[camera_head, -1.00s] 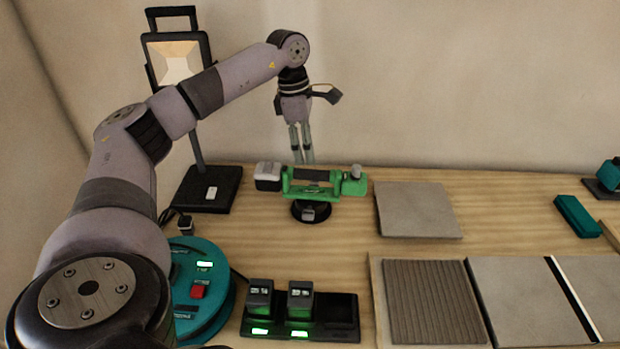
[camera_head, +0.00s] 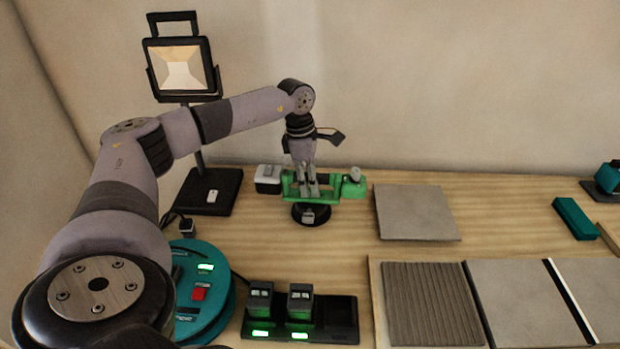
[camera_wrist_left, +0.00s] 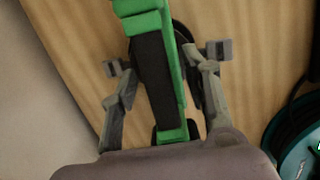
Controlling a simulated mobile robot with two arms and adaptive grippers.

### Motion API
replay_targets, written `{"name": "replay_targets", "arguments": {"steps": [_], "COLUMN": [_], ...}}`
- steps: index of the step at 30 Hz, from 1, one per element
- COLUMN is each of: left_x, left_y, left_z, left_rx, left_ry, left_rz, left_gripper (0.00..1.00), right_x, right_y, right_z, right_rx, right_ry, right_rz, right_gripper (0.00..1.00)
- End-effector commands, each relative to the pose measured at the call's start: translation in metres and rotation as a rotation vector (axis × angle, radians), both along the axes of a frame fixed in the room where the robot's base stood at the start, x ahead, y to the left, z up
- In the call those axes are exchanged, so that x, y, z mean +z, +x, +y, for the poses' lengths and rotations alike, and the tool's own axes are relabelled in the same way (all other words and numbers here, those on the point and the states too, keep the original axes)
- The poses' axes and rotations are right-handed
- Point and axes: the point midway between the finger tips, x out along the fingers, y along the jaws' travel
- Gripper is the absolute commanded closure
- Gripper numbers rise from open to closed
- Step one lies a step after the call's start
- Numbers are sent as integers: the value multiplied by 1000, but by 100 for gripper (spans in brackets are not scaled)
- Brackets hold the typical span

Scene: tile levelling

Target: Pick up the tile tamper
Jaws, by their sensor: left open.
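The tile tamper (camera_head: 331,189) is a green tool with a dark grip bar and a round black base, standing on the wooden bench near the wall. A grey-white block is at its left end. My left gripper (camera_head: 309,192) points down at the tamper's handle and hides the middle of it. In the left wrist view the green and black handle (camera_wrist_left: 155,75) runs between the two fingers of the open left gripper (camera_wrist_left: 160,80), with gaps on both sides. My right gripper is not in view.
A work lamp (camera_head: 181,66) stands at the back left. A teal reel (camera_head: 190,317) and a charger (camera_head: 335,318) with two batteries are in front. A loose grey tile (camera_head: 417,212) lies right of the tamper. More tiles (camera_head: 520,295) lie at front right.

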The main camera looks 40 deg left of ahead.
Motion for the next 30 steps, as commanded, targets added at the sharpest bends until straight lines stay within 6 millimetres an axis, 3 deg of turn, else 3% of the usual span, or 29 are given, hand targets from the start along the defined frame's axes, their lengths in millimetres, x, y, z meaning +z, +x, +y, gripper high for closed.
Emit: {"name": "replay_targets", "arguments": {"steps": [22, 30], "left_x": [-4, -4], "left_y": [0, 0], "left_z": [0, 0], "left_rx": [0, 0], "left_ry": [0, 0], "left_rz": [0, 0], "left_gripper": [57, 73], "right_x": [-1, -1], "right_y": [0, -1], "right_z": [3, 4], "right_rx": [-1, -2], "right_ry": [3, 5], "right_rz": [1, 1], "right_gripper": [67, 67]}}
